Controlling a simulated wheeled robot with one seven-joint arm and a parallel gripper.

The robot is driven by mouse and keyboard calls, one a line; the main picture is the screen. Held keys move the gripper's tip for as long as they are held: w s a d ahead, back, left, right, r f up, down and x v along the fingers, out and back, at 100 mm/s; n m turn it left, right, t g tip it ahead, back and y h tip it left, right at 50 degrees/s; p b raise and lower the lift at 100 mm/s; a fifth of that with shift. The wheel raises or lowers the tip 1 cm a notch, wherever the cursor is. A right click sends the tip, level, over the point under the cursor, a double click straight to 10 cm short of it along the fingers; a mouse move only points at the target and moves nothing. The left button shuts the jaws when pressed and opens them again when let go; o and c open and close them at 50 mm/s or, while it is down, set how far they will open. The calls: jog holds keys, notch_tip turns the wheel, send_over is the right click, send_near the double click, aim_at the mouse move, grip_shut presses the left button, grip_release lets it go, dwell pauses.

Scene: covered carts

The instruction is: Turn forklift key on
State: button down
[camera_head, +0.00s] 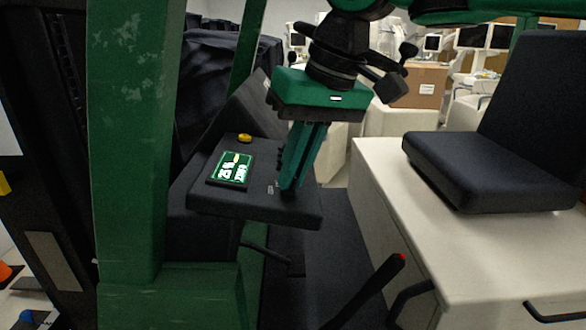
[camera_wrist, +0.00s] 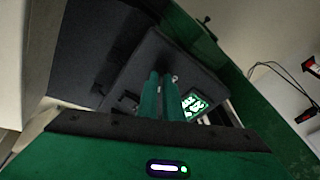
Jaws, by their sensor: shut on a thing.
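The forklift's dark dashboard (camera_head: 215,200) carries a lit green-and-white display (camera_head: 232,169), which also shows in the wrist view (camera_wrist: 194,104). My green gripper (camera_head: 289,189) points down onto the dashboard just right of the display. Its two fingers are close together with their tips at the panel. In the wrist view the fingertips (camera_wrist: 163,75) are almost together at the panel surface. The gripper is shut on the key, which the fingers mostly hide. A small pale bit shows beside the tips in the wrist view. The key's turn angle cannot be read.
A yellow button (camera_head: 244,138) stands behind the display. A green mast post (camera_head: 130,130) rises at the left. A black seat (camera_head: 480,165) on a cream body (camera_head: 450,240) is at the right. A red-tipped lever (camera_head: 375,285) stands in front, below the dashboard.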

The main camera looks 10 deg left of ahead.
jog(key=shift+d+f, duration=0.15)
jog(key=c, duration=2)
grip_release()
jog(key=shift+o, duration=0.4)
jog(key=w+v, duration=0.1)
jog(key=v, duration=0.9)
jog(key=shift+s+r, duration=0.35)
jog(key=shift+s, duration=0.05)
jog(key=shift+d, duration=0.15)
